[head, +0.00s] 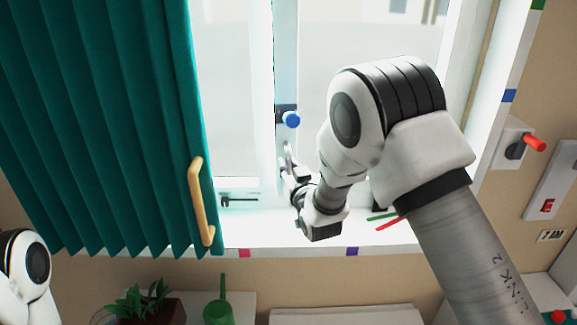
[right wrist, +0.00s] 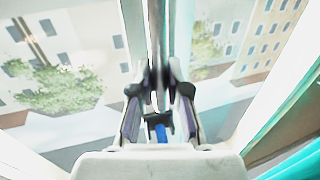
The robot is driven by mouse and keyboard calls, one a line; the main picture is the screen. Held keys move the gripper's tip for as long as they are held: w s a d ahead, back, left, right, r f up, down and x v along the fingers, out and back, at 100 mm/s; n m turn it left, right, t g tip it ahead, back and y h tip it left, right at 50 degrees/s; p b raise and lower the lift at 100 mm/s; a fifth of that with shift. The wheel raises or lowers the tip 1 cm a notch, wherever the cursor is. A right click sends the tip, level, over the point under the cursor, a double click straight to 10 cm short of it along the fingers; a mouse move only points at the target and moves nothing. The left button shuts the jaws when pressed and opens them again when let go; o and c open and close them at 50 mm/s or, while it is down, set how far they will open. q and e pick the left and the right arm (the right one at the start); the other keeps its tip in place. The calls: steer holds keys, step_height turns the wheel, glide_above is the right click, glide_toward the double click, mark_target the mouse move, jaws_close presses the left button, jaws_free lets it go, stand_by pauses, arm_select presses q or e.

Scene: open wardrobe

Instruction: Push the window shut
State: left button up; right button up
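The window (head: 286,60) has a white frame and a sash with a vertical stile in the middle. A blue knob (head: 290,119) sits on a dark mount on that stile. How far the sash stands open is hard to tell. My right gripper (head: 287,160) is in front of the stile, a little below the knob. In the right wrist view, its fingers (right wrist: 159,78) lie on both sides of a thin upright edge. Glare hides whether they touch it or meet. Only a link of my left arm shows, at the lower left; its gripper is out of view.
A green curtain (head: 100,110) with a tan handle (head: 199,200) hangs at the left. Red and green sticks (head: 390,222) lie on the sill (head: 275,239). A plant (head: 146,298) and green watering can (head: 218,308) stand below. A red lever (head: 535,142) is on the right wall.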

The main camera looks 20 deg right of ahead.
steer(key=shift+w+f, duration=0.1)
steer(key=shift+w, duration=0.1)
steer(key=w, duration=0.1)
steer(key=w+b, duration=0.1)
steer(key=w, duration=0.1)
steer(key=shift+w+d+f+b, duration=0.1)
steer(key=shift+d+b, duration=0.15)
steer(key=shift+b, duration=0.1)
steer(key=shift+w, duration=0.2)
steer(key=o, duration=0.8)
steer(key=shift+c, duration=0.2)
steer(key=s, duration=1.2)
